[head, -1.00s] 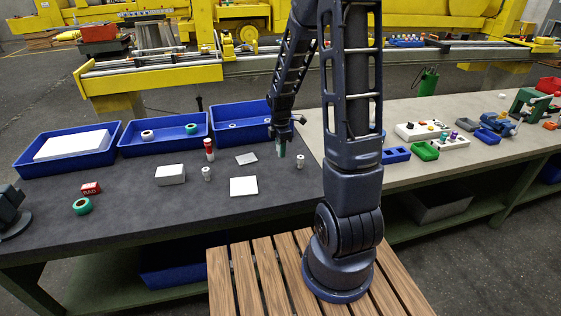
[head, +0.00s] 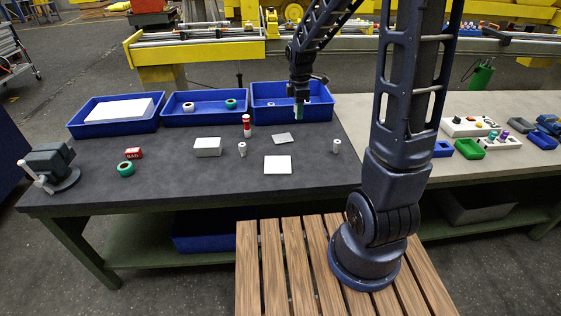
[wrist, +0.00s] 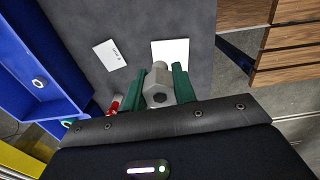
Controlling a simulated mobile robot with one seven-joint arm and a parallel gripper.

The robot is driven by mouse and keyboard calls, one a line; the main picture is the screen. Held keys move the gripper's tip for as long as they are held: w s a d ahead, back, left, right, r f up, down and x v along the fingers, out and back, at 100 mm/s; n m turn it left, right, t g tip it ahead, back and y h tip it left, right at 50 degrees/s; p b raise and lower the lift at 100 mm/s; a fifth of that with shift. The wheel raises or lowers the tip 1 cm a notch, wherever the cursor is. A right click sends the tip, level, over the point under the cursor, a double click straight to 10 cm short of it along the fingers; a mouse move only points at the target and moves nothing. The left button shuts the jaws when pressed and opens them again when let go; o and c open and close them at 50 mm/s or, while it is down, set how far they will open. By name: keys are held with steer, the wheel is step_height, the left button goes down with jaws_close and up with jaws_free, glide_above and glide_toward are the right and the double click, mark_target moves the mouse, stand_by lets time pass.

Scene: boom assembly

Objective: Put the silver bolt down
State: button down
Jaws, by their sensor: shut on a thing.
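The silver bolt (wrist: 157,86) is held between the two green fingers of my gripper (wrist: 159,82) in the wrist view, its hex end with a dark hole facing the camera. In the head view my gripper (head: 299,110) hangs near the front of the right blue bin (head: 262,116); the bolt cannot be made out there. In the wrist view the dark tabletop (wrist: 135,22) lies below the bolt and a blue bin (wrist: 68,103) lies to the left. The bolt appears apart from both.
A grey plate (head: 283,139), a white plate (head: 278,165), a white block (head: 208,147), a red-and-white cylinder (head: 246,126) and two small pale cylinders (head: 242,149) (head: 336,147) stand on the dark table. The table's front is clear.

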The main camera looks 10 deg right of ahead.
glide_above(283, 162)
step_height(283, 162, down, 20)
steer(key=shift+r, duration=0.25)
stand_by(0.6)
steer(key=shift+f, duration=0.1)
steer(key=c, duration=1.1)
jaws_free()
